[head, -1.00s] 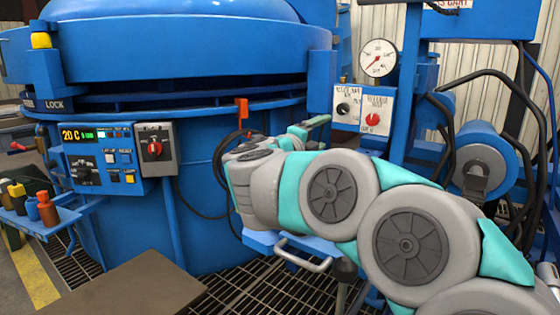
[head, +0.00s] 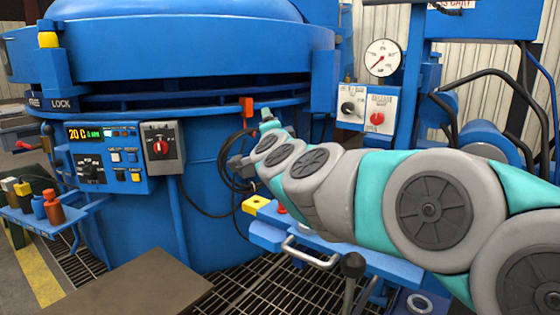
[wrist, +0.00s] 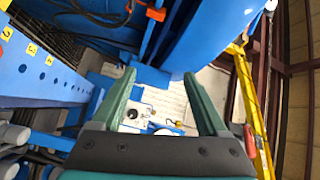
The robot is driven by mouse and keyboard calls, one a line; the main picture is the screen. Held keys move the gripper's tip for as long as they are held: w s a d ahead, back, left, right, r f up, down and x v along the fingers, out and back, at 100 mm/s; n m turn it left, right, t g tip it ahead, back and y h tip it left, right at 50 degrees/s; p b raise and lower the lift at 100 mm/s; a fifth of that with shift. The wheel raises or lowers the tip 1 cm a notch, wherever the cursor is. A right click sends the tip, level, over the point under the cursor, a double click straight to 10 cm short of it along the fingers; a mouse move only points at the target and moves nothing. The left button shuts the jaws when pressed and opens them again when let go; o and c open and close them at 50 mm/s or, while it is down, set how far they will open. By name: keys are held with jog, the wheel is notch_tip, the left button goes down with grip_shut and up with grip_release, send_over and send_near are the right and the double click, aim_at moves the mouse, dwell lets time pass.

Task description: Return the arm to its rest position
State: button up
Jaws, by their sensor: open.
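My gripper (wrist: 163,100) is open in the wrist view, its two green fingers apart with nothing between them. Beyond the fingers, the wrist view shows blue structure and a white panel with a dark round knob (wrist: 133,113). In the head view my grey and teal arm reaches in from the right edge, and its far end, near the gripper (head: 266,117), is in front of the blue furnace vessel (head: 215,165). The fingers are small and partly hidden there, close to an orange tab (head: 247,106).
A control box with a display (head: 97,148) and a red-knob switch box (head: 162,147) are on the furnace front. A blue cart with a handle (head: 310,254) lies below my arm. A shelf with small bottles (head: 54,209) is at left. A pressure gauge (head: 382,57) stands behind.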

jog(key=s+a+f+n+g+y, duration=0.35)
jog(key=s+f+n+g, duration=0.45)
jog(key=s+f, duration=0.4)
jog(key=s+d+f+n+g+h, duration=0.1)
jog(key=s+d+f+n+g, duration=0.3)
jog(key=s+f, duration=0.5)
jog(key=s+d+f+n+g+h, duration=0.1)
jog(key=s+d+f+g+h, duration=0.15)
jog(key=s+d+f, duration=0.55)
jog(key=s+d+f+g+h, duration=0.1)
jog(key=s+d+f+g, duration=0.25)
jog(key=s, duration=0.55)
jog(key=s+d+f+g+h, duration=0.1)
jog(key=s+d+f+g, duration=0.1)
jog(key=s+d, duration=0.5)
notch_tip(320, 180, up, 13)
jog(key=s+a+p, duration=0.1)
jog(key=a+p, duration=0.1)
jog(key=p, duration=1.1)
jog(key=shift+s, duration=0.15)
